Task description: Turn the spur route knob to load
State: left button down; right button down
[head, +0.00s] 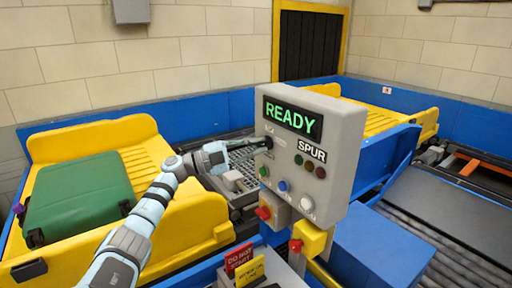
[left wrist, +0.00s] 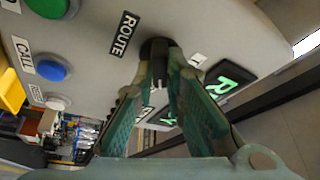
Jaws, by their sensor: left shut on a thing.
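The spur control box (head: 345,125) is grey, with a lit green READY display (head: 292,117) and a SPUR label (head: 312,151). The black route knob (head: 269,143) is at the left of its face, below the display. My left gripper (head: 257,144) reaches it from the left. In the left wrist view the two green fingers (left wrist: 160,70) are closed on the knob (left wrist: 155,47), beside the ROUTE label (left wrist: 124,34). The fingers hide part of the knob and nearby lettering, so I cannot tell where it points. My right gripper is not in view.
Green, blue (head: 282,186) and white buttons sit below the knob, with small lamps to their right. A red DO NOT START sign (head: 239,257) stands in front. A yellow tray (head: 196,218) holds a green suitcase (head: 80,199) at left. A roller conveyor (head: 415,232) runs at right.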

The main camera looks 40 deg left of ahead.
pick_arm(q)
jog(key=c, duration=1.6)
grip_release()
jog(key=shift+c, duration=0.2)
jog(key=v, duration=1.2)
